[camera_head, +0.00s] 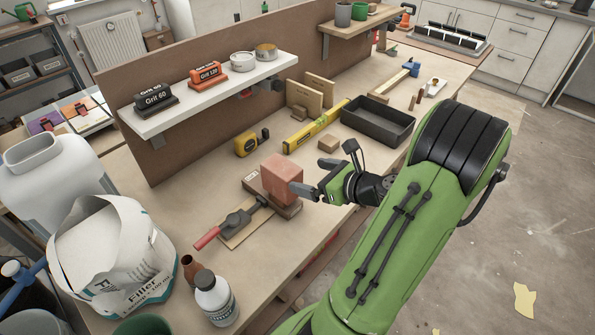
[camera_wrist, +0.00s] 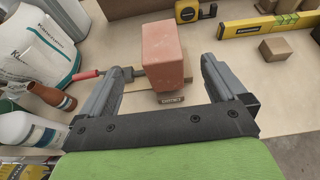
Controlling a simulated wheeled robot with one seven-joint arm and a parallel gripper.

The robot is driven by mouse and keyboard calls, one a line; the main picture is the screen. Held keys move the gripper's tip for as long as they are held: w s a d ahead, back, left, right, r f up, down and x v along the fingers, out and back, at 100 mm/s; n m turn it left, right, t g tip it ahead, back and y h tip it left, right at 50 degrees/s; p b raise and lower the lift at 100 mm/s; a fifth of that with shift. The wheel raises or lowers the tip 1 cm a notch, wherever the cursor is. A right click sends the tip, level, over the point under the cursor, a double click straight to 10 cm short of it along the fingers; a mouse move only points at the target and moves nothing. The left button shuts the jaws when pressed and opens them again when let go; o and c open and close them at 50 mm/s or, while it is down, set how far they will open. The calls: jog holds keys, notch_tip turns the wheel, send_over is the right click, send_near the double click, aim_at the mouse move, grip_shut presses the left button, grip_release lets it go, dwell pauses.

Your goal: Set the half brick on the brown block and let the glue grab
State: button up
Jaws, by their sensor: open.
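The half brick (camera_head: 281,178), a salmon-pink block, stands upright on the brown block (camera_head: 287,209) near the middle of the bench. It also shows in the wrist view (camera_wrist: 164,55), ahead of and between my fingers, with a gap visible on each side. My gripper (camera_head: 303,190) is open, at the brick's right side in the head view; the wrist view shows both grey fingers (camera_wrist: 162,72) spread. Most of the brown block is hidden by the brick in the wrist view. Whether the glue holds cannot be seen.
A red-handled tool (camera_head: 232,222) lies left of the brick. A yellow tape measure (camera_head: 250,144), a yellow level (camera_head: 315,127), a small tan block (camera_head: 328,143) and a black tray (camera_head: 378,122) lie behind. A filler bag (camera_head: 110,255) and bottle (camera_head: 216,298) stand at the left front.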

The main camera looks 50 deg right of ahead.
jog(key=w+a+r+n+g+y, duration=0.1)
jog(key=a+n+g, duration=0.3)
jog(key=a+n, duration=0.6)
jog(key=w+a+r+n+g+y, duration=0.1)
jog(key=a+n+g+y, duration=0.15)
jog(key=a+n, duration=0.65)
jog(key=s+a+r+n+h, duration=0.2)
jog(key=s+n, duration=0.3)
jog(key=n, duration=0.3)
jog(key=s+a+r+n+g+h, duration=0.1)
jog(key=s+a+r+n, duration=0.3)
jog(key=n, duration=0.4)
jog(key=shift+s+a+r+n+h, duration=0.4)
jog(key=shift+s+a, duration=0.3)
jog(key=shift+s, duration=0.4)
jog(key=shift+r+p, duration=1.5)
